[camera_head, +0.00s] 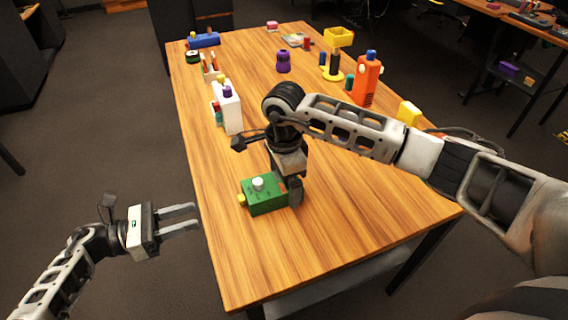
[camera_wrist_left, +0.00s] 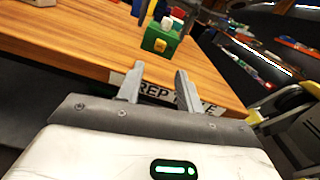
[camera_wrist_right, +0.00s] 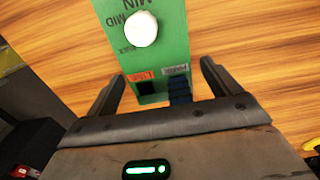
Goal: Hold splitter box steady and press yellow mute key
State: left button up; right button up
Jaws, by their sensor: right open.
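The splitter box appears to be the green box (camera_head: 262,200) near the table's front end, with a white knob (camera_head: 258,184) on top. A yellow key (camera_head: 241,200) sticks out of its left side; it also shows in the left wrist view (camera_wrist_left: 160,45). My right gripper (camera_head: 287,188) is open at the box's right end. In the right wrist view, that end of the box (camera_wrist_right: 172,50) reaches between the fingers, with gaps on both sides. My left gripper (camera_head: 198,216) is open and empty, off the table's left edge, pointing towards the box and apart from it.
The wooden table (camera_head: 330,240) is bare in front of the box. A white bottle-like container (camera_head: 229,108) stands behind it on the left. An orange container (camera_head: 367,80), a purple item (camera_head: 283,62) and a yellow block (camera_head: 408,113) stand farther back. My right arm crosses over the table.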

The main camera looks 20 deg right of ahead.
jog(key=shift+f, duration=0.35)
jog(key=c, duration=1.1)
pick_arm(q)
grip_shut()
dwell(0.7)
